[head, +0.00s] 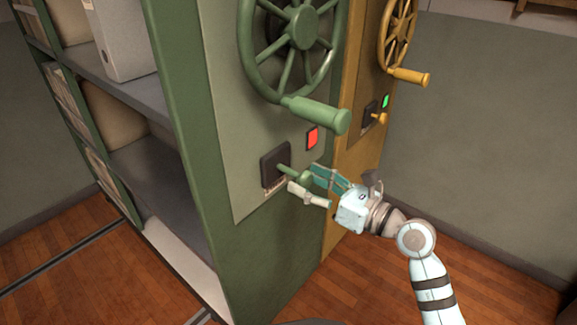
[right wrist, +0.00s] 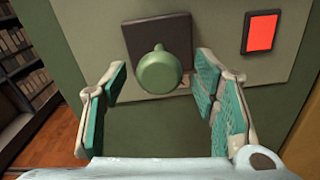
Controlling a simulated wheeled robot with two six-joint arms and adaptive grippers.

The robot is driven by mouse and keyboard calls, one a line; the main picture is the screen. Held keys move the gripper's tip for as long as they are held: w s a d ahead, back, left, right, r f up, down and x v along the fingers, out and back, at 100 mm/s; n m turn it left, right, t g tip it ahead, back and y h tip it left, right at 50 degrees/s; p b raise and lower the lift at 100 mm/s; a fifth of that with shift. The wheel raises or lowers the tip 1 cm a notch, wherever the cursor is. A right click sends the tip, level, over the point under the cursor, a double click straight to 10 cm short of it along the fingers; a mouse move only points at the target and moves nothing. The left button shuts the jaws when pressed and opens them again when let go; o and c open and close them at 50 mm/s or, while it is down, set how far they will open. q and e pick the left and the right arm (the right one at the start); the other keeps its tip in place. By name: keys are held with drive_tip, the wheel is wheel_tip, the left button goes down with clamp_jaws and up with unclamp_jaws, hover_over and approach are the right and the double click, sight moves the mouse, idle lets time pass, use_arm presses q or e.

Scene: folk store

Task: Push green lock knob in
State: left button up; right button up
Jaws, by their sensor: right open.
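The green lock knob (head: 304,178) sticks out from a dark square plate (head: 272,165) on the green shelf's end panel. In the right wrist view the knob (right wrist: 160,70) is a round green ball near the top middle, in front of the dark plate. My right gripper (head: 318,188) is open, with its fingers spread on either side of the knob. In the right wrist view, the right gripper (right wrist: 160,90) shows teal pads with gaps to the knob on both sides. My left gripper is not in view.
A red indicator (head: 312,138) sits right of the plate. A green handwheel (head: 295,40) with a protruding handle (head: 318,113) is above. A yellow unit behind has its own wheel (head: 397,30), knob (head: 379,118) and green indicator (head: 386,101).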

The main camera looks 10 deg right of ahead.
drive_tip(key=shift+x, duration=0.8)
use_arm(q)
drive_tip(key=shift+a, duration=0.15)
use_arm(e)
drive_tip(key=shift+s, duration=0.1)
